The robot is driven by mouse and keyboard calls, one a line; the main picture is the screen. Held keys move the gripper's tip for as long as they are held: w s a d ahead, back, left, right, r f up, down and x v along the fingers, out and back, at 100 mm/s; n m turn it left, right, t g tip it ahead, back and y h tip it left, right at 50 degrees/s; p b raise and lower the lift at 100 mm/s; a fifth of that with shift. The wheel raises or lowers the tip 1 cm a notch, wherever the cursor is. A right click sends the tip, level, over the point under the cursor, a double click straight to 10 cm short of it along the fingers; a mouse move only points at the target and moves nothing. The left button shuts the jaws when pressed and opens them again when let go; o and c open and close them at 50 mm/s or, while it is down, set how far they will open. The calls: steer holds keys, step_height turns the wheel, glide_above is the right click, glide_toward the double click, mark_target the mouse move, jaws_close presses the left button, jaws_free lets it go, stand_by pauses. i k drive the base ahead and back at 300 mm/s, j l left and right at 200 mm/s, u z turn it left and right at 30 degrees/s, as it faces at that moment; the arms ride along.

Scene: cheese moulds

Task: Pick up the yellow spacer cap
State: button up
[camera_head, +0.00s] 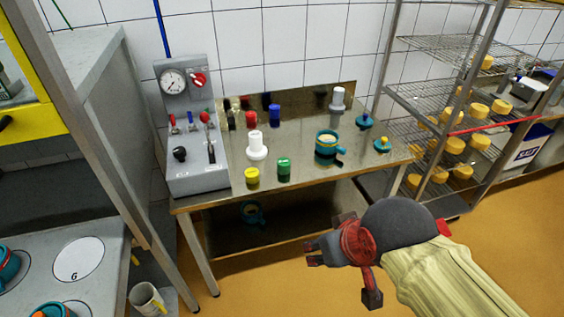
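The yellow spacer cap (252,176) is a short cylinder standing on the steel table (305,172) near its front left edge. A green cap (284,169) of similar shape stands just to its right, apart from it. My gripper (343,274) is in front of the table, to the right of and lower in the picture than the yellow cap, and touches nothing that I can see. Its dark fingers are spread apart with floor showing between them, and it holds nothing visible.
A white stepped piece (256,147) stands behind the yellow cap. A grey gauge panel (190,140) rises at the table's left end. A teal mould (327,147) stands to the right. Wire shelves (440,85) hold yellow cheeses at the right. A steel post (105,130) crosses the left.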

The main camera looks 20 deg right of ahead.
mark_target(252, 175)
steer(key=l+u, duration=0.1)
steer(key=u, duration=1.9)
steer(key=j+z, duration=0.1)
steer(key=z, duration=1.7)
steer(key=i+j+z, duration=0.2)
steer(key=i+j, duration=0.15)
